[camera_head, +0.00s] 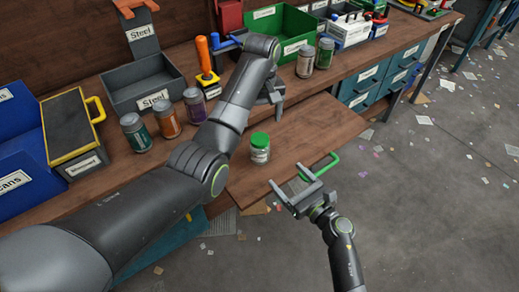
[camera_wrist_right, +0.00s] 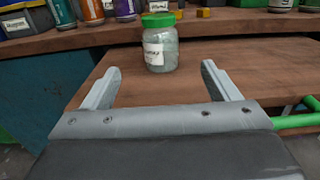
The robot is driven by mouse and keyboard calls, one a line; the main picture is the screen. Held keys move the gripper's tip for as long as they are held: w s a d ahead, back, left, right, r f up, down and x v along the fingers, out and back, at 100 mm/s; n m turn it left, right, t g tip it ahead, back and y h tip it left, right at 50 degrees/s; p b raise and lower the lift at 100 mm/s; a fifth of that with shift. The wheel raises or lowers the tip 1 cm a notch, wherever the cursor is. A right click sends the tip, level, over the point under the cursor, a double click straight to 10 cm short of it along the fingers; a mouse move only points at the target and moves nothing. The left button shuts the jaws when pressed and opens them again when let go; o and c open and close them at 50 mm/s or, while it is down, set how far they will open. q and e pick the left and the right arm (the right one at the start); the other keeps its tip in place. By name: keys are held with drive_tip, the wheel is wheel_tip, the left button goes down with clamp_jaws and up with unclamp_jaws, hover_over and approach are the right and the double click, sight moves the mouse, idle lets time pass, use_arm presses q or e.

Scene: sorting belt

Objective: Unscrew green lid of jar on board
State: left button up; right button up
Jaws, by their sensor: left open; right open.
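A glass jar (camera_head: 260,155) with a green lid (camera_head: 260,140) and a white label stands upright on the brown wooden board (camera_head: 310,135). In the right wrist view, the jar (camera_wrist_right: 160,52) with its green lid (camera_wrist_right: 158,20) stands ahead of the fingers, centred between them but beyond the tips. My right gripper (camera_head: 297,181) is open and empty at the board's front edge, apart from the jar. My left gripper (camera_head: 272,98) is above the bench behind the jar, partly hidden by its own arm; it is open and I see nothing in it.
Several grey-lidded jars stand on the bench, including a green one (camera_head: 135,132) and an orange one (camera_head: 166,119). A grey Steel bin (camera_head: 145,88) and a green bin (camera_head: 290,25) stand at the back. A green handle (camera_head: 327,165) juts from the board's front. The board right of the jar is clear.

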sight(266, 153)
use_arm(q)
drive_tip(key=shift+w+a+f, duration=0.15)
drive_tip(key=shift+w+a, duration=0.05)
use_arm(e)
drive_tip(key=x, duration=1.4)
drive_tip(key=shift+w+f, duration=0.1)
drive_tip(key=shift+w, duration=0.05)
drive_tip(key=shift+c, duration=0.3)
